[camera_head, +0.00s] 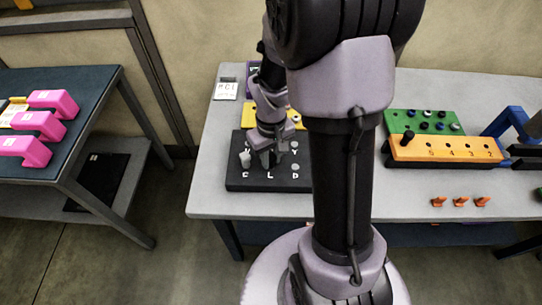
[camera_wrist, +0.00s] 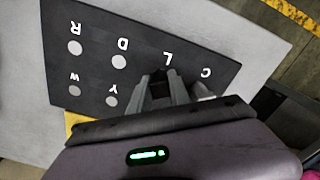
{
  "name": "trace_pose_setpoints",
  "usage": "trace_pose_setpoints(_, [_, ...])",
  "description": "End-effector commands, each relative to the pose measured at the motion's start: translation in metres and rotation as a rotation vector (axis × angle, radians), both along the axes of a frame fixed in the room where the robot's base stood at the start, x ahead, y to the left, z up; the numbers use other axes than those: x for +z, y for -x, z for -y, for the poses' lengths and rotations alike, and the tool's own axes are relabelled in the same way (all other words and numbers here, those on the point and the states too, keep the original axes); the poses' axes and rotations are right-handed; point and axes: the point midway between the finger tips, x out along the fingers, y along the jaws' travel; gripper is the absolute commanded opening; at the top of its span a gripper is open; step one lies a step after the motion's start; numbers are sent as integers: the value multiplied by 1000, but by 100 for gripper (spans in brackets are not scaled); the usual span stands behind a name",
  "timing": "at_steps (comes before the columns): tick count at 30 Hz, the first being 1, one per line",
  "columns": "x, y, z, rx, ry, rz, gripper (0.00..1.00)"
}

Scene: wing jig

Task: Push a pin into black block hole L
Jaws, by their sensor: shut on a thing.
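The black block (camera_head: 288,182) lies on the grey table, with white letters by its pale holes. In the wrist view the same block (camera_wrist: 150,32) appears upside down. My gripper (camera_head: 265,158) is low over its front row, behind the letter L. In the wrist view my gripper (camera_wrist: 160,80) is shut, with a small dark pin end (camera_wrist: 160,73) just showing between the fingertips beside L. The fingers cover hole L, so I cannot tell how far the pin is in. A pale grey peg (camera_head: 245,158) stands upright by C, left of my gripper.
A yellow block (camera_head: 297,117) sits right behind the black block. To the right are a green board (camera_head: 402,120) with several pins, an orange numbered block (camera_head: 440,150) and small orange parts (camera_head: 460,202). A side table (camera_head: 92,85) at left holds pink brackets (camera_head: 38,122).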

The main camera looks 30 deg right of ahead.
Motion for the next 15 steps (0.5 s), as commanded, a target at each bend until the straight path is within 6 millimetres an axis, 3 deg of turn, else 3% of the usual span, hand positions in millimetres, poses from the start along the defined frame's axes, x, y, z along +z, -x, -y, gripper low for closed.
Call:
trace_pose_setpoints(5, [0,0,0,0,0,0,0])
trace_pose_setpoints(6, [0,0,0,0,0,0,31])
trace_pose_setpoints(9, [0,0,0,0,0,0,49])
trace_pose_setpoints(15, [0,0,0,0,0,0,49])
